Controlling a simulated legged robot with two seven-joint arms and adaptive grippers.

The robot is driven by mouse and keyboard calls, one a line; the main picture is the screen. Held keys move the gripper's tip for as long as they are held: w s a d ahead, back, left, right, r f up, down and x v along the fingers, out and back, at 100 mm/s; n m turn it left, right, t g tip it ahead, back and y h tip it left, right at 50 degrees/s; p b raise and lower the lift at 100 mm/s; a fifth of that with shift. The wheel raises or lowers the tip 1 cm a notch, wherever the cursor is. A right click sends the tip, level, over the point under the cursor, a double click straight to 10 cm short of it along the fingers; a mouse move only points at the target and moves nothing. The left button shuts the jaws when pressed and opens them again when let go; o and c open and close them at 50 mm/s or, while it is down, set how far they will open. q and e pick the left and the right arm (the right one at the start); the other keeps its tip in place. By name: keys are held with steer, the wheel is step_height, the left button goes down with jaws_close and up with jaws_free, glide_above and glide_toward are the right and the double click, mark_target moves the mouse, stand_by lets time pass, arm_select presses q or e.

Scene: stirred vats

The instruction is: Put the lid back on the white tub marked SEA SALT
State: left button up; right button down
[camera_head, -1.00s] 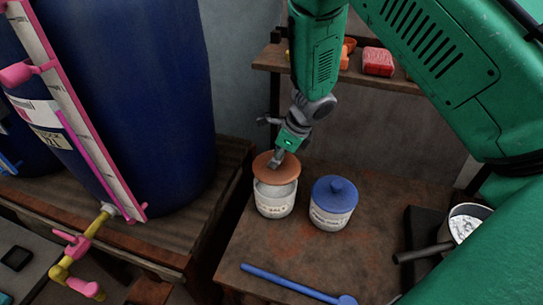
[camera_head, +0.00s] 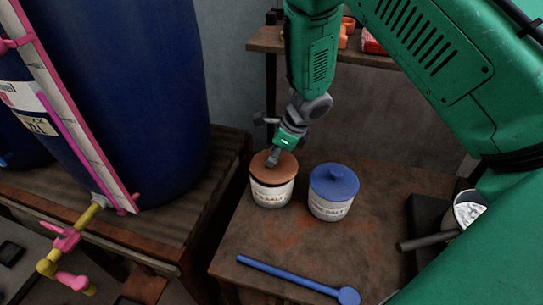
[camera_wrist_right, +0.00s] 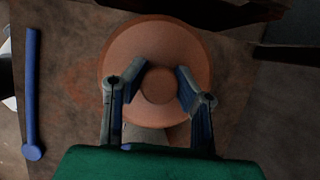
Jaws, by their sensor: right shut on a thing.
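The white tub (camera_head: 271,196) with a label ending in SALT stands on the brown table, left of a second tub. The terracotta lid (camera_head: 261,166) sits level on top of it, with no clear gap showing in the head view. My right gripper (camera_head: 273,160) is shut on the lid's knob from above. In the right wrist view the two fingers close on either side of the round knob (camera_wrist_right: 158,86), with the lid's disc (camera_wrist_right: 158,45) spread beneath. The tub is mostly hidden under the lid there. My left gripper is not in view.
A white tub with a blue lid (camera_head: 333,183) stands close to the right. A blue spoon (camera_head: 290,275) lies along the table's front. A pan with white contents (camera_head: 467,212) is at the right. A large blue vat (camera_head: 130,90) stands left.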

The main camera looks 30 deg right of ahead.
steer(key=shift+a+r, duration=0.3)
steer(key=shift+a, duration=0.55)
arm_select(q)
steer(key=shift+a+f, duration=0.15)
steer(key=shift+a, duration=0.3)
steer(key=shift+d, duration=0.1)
arm_select(e)
steer(key=shift+d, duration=0.15)
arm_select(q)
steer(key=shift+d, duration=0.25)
arm_select(e)
steer(key=shift+d+f, duration=0.1)
steer(key=shift+d, duration=0.15)
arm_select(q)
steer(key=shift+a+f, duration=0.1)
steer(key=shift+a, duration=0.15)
arm_select(e)
steer(key=shift+a, duration=0.2)
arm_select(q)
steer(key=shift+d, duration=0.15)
arm_select(e)
steer(key=shift+d, duration=0.25)
arm_select(q)
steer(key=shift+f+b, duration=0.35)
steer(key=shift+b, duration=0.2)
arm_select(e)
steer(key=shift+d+f, duration=0.1)
steer(key=shift+f, duration=0.15)
steer(key=c, duration=0.7)
jaws_free()
